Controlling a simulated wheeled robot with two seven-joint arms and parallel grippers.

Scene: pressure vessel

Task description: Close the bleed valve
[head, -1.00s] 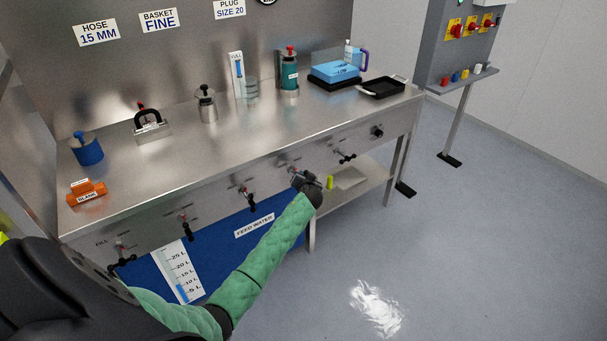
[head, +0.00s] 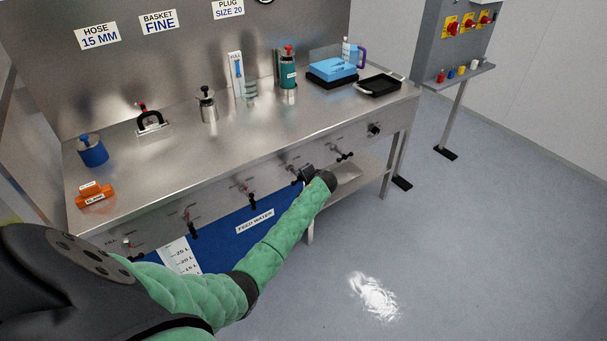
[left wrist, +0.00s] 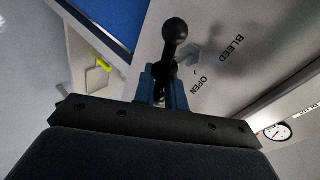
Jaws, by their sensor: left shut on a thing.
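The bleed valve's lever with a black ball end (left wrist: 175,30) stands between the blue fingers of my left gripper (left wrist: 163,88) in the left wrist view. The fingers are shut on the lever. The panel beside it reads BLEED and OPEN. The valve's body is mostly hidden behind the gripper. In the head view my left gripper (head: 305,175) is at the bench's front panel, right of the FEED WATER label. The lever is too small and covered there to tell its angle. My right gripper is not in view.
A lower shelf (head: 346,176) lies beneath. A round gauge (left wrist: 278,132) shows in the left wrist view. The floor in front is clear.

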